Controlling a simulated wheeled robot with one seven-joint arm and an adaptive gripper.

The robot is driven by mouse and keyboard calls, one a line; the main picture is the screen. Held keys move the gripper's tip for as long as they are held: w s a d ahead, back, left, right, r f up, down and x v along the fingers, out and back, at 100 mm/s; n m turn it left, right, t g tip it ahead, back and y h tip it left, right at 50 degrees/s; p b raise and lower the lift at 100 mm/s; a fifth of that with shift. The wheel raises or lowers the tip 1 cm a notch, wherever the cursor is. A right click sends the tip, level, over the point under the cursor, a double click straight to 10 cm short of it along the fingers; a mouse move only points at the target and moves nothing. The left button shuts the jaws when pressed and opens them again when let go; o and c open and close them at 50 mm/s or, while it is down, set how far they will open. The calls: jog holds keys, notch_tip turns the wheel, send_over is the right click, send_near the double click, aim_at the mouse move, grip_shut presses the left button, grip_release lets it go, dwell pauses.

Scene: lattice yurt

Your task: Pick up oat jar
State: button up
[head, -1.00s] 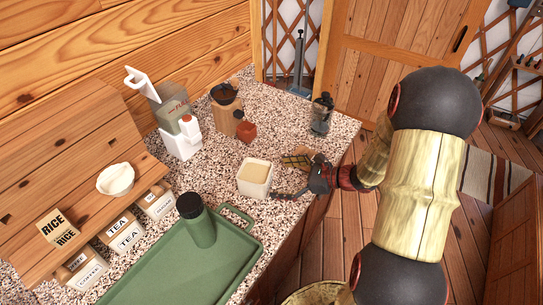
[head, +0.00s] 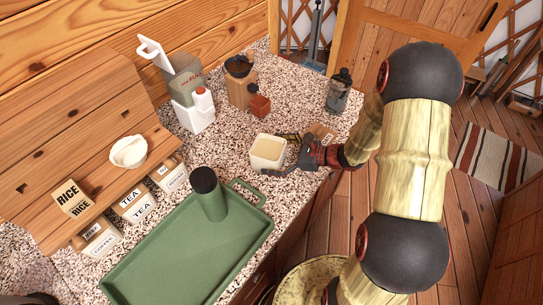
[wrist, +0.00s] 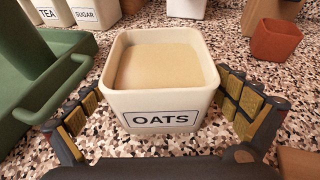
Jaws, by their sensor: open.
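The oat jar (head: 267,154) is a square cream container, open at the top and filled with pale tan oats. It stands upright on the speckled counter. In the wrist view the oat jar (wrist: 162,100) faces me with its "OATS" label. My gripper (head: 283,155) is at the jar's right side in the head view. In the wrist view my gripper (wrist: 165,110) is open, with one padded finger on each side of the jar. The left finger is close to the jar's lower left side, and a small gap shows at the right. The jar rests on the counter.
A green tray (head: 165,268) with a dark-capped green bottle (head: 209,194) lies left of the jar. A reddish pot (head: 259,105), a grinder (head: 240,88) and a dark glass bottle (head: 339,91) stand behind. Tea (head: 136,204) and sugar boxes stand further left.

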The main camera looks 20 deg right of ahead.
jog(key=c, duration=0.3)
jog(key=c, duration=1.5)
